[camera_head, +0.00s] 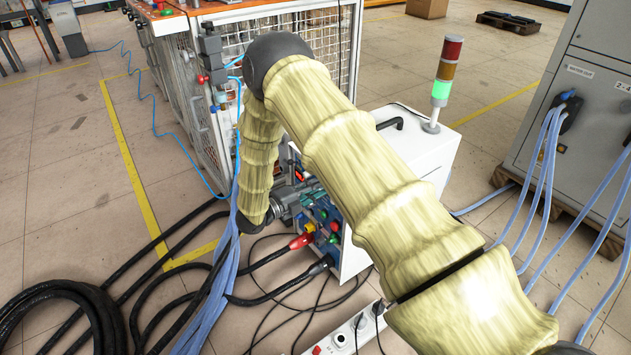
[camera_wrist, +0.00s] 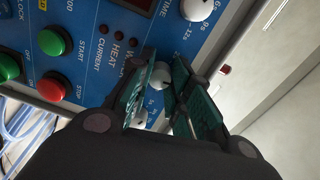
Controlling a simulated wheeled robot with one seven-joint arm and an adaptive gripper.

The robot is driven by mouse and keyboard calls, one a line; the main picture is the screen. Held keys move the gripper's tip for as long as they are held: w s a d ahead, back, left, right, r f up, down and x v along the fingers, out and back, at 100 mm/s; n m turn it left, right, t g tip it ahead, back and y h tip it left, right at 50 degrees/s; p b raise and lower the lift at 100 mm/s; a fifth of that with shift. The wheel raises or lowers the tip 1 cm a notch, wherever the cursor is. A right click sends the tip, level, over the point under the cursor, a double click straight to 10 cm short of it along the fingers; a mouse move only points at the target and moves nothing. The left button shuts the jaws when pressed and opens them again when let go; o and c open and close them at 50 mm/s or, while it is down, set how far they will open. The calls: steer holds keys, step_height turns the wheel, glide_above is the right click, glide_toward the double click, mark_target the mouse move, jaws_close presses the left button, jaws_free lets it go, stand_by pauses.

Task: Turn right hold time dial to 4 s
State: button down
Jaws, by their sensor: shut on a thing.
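In the wrist view my gripper (camera_wrist: 166,70) has its teal fingers closed around a white dial (camera_wrist: 157,84) on the blue control panel (camera_wrist: 95,75). The fingers hide much of this dial, and its pointer setting cannot be read. A second white dial (camera_wrist: 197,9) with second marks such as 6s, 9s and 12s sits at the top. A third white dial (camera_wrist: 140,118) is partly hidden by the left finger. I cannot tell from the labels which is the hold time dial. In the head view my arm covers most of the panel (camera_head: 322,215).
The white heater cabinet (camera_head: 440,150) carries a signal tower (camera_head: 441,85) lit green. Black cables (camera_head: 270,290) and a power strip (camera_head: 345,335) lie on the floor in front.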

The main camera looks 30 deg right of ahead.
steer(key=shift+s+n+p, duration=0.1)
steer(key=shift+n+p, duration=0.85)
steer(key=shift+n, duration=0.35)
steer(key=shift+f, duration=0.1)
steer(key=c, duration=1.3)
jaws_free()
steer(key=shift+a, duration=0.1)
steer(key=a, duration=0.4)
steer(key=s+a, duration=0.1)
steer(key=a, duration=0.6)
steer(key=shift+s+a+r, duration=0.25)
steer(key=shift+a, duration=0.1)
steer(key=shift+f+n, duration=0.1)
steer(key=shift+n, duration=0.2)
